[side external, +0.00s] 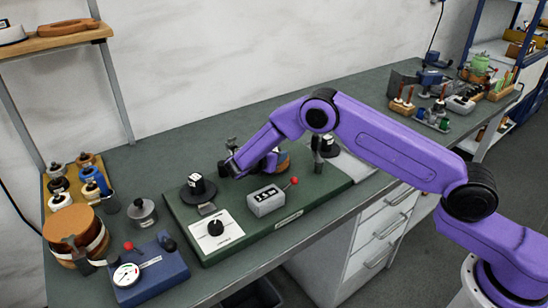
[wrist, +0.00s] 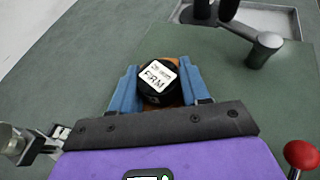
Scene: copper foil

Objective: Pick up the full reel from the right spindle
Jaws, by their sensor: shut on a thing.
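My gripper (wrist: 158,90) is shut, its blue fingers on either side of a copper-brown reel (wrist: 179,63). A black round cap with a white label reading "FIRM" (wrist: 158,78) sits over the reel's middle and hides most of it. In the side external view my gripper (side external: 262,164) is low over the green base board (side external: 310,190), with the reel's copper edge (side external: 283,159) showing behind the fingers. The right spindle is hidden under the reel, and I cannot tell whether the reel is clear of it. A black flanged piece with a labelled top (side external: 198,188) stands at the board's left.
A grey box with a red-knobbed lever (side external: 267,201) stands in front of my gripper. A post (wrist: 265,48) and another labelled black piece (side external: 327,145) stand close behind. A blue gauge box (side external: 150,272) and a large copper roll (side external: 76,235) are at left.

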